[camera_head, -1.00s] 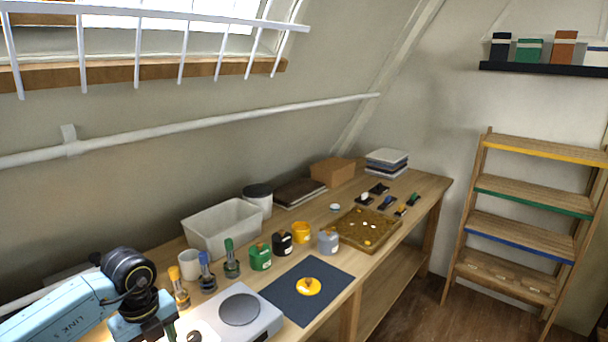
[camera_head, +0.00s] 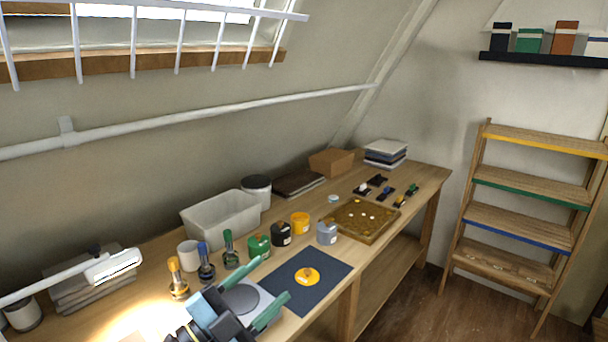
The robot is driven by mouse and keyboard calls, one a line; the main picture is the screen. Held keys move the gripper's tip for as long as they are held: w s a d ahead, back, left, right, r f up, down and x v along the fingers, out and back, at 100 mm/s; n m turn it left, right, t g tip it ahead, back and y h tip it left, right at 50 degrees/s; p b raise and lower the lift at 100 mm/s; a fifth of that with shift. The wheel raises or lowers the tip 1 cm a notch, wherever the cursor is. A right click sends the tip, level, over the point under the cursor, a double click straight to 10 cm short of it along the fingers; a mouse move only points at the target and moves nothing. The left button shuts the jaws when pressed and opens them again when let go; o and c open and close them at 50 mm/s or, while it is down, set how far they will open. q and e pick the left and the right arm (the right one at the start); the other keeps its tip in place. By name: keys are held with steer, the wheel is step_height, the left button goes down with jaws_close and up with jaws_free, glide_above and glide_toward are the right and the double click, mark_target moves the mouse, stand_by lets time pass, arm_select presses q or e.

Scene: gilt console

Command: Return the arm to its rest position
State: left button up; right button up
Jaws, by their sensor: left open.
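My left gripper (camera_head: 270,278) comes in at the bottom of the head view, with two teal fingers spread apart. Nothing shows between them. It is over the white scale with a round grey plate (camera_head: 240,298) and hides part of it. To its right lies a dark blue mat (camera_head: 328,272) with a yellow knobbed disc (camera_head: 306,276) on it. My right gripper is not in view.
Bottles with yellow (camera_head: 178,282), blue (camera_head: 205,268) and green (camera_head: 230,252) tops stand close behind the gripper. Small pots, a white bin (camera_head: 222,222) and a wooden tray (camera_head: 362,222) are further back. A white lamp (camera_head: 112,265) reaches in at left.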

arm_select(q)
steer(key=s+a+f+n+t+y, duration=0.1)
steer(key=s+a+f+n+y, duration=0.1)
steer(key=a+f+n+y, duration=0.45)
steer(key=s+a+f+n+y, duration=0.1)
steer(key=a+f+n+y, duration=0.2)
steer(key=a+n+y, duration=0.6)
steer(key=s+f+n+g, duration=0.1)
steer(key=s+f+g, duration=0.55)
steer(key=s, duration=0.35)
steer(key=s+f+n+g, duration=0.2)
steer(key=s+f+g, duration=0.4)
steer(key=s, duration=0.5)
step_height(320, 180, down, 32)
steer(key=s+b, duration=0.2)
steer(key=b, duration=0.4)
steer(key=s+a+f+g+b, duration=0.1)
steer(key=s+f+b, duration=0.1)
steer(key=s+f, duration=0.6)
steer(key=s+a+f+m+g+b, duration=0.1)
steer(key=s+f+b, duration=0.2)
steer(key=s+f, duration=0.5)
step_height(320, 180, down, 4)
steer(key=shift+s+a+r, duration=0.1)
steer(key=shift+s+a, duration=0.1)
steer(key=shift+a, duration=0.1)
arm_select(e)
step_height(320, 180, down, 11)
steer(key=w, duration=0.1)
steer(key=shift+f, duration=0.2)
